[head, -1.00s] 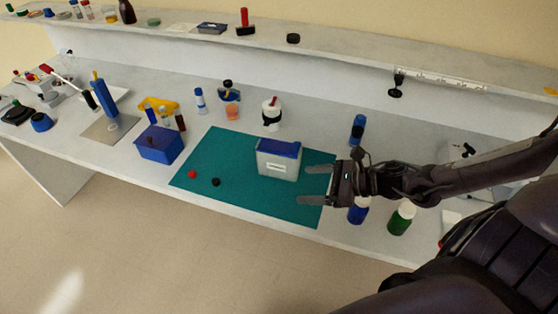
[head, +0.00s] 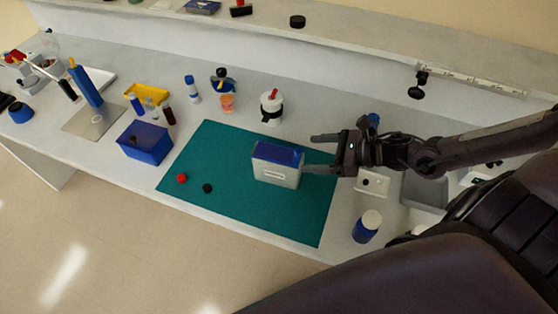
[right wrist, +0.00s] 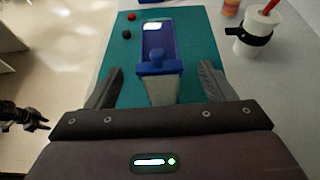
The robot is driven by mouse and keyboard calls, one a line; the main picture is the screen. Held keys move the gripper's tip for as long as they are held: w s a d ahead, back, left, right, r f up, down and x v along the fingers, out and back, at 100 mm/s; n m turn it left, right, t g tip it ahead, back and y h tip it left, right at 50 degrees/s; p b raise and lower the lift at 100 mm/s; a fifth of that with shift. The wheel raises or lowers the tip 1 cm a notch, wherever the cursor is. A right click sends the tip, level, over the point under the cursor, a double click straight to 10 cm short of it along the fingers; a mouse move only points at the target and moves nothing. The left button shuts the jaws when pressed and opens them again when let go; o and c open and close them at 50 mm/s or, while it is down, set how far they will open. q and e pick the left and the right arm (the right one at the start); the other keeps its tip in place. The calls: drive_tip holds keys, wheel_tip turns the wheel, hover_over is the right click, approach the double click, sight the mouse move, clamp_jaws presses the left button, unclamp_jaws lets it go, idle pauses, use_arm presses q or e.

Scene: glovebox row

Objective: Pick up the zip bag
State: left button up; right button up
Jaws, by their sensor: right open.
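The thing that fits the zip bag is a pale, upright, box-like pouch (head: 274,176) with a blue top and a white label. It stands on the teal mat (head: 225,210).
A red cap (head: 182,178) and a black cap (head: 207,188) lie on the mat. A white bottle with a black band (head: 271,107) stands behind it. A blue box (head: 146,143) is at left, a blue bottle with a white cap (head: 367,226) at right. A shelf (head: 350,45) runs along the back.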

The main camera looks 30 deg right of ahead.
sight(288, 173)
drive_tip(key=f+b, duration=0.9)
drive_tip(key=shift+s+a+f, duration=0.15)
drive_tip(key=shift+s, duration=0.05)
drive_tip(key=shift+x, duration=1.35)
drive_tip(key=x, duration=0.4)
drive_tip(key=shift+w, duration=0.25)
drive_tip(key=shift+w+a+f, duration=0.15)
drive_tip(key=shift+w+a, duration=0.1)
use_arm(q)
wheel_tip(288, 173, down, 9)
drive_tip(key=shift+s+a, duration=0.25)
drive_tip(key=shift+s, duration=0.05)
use_arm(e)
drive_tip(key=c, duration=1.1)
